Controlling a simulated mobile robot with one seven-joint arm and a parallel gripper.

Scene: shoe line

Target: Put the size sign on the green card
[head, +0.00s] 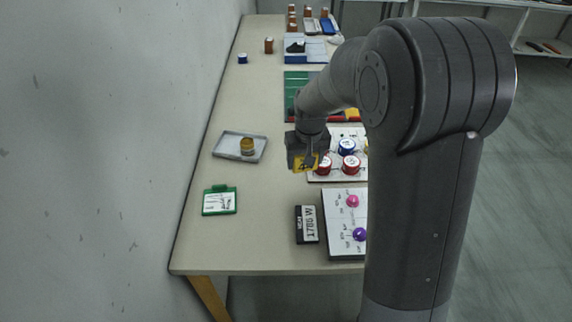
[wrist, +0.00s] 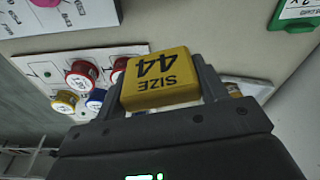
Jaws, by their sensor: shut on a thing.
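The size sign (head: 304,164) is a yellow block. In the wrist view the sign (wrist: 160,82) reads "SIZE 44", upside down. My gripper (head: 306,152) is shut on it, with a finger on either side, and holds it near the left edge of the board of round pots; its height above the table is hard to tell. A green-framed card (head: 220,201) with a white sheet lies on the table at front left, apart from the gripper. A corner of it shows at the top right of the wrist view (wrist: 297,15).
A grey tray (head: 222,143) holds a brownish round tin (head: 247,146). Red and blue pots stand on a white board (head: 332,135). A black "1786 W" block (head: 307,225) stands beside another white board (head: 343,241) with pink and purple knobs. Bare table lies between card and gripper.

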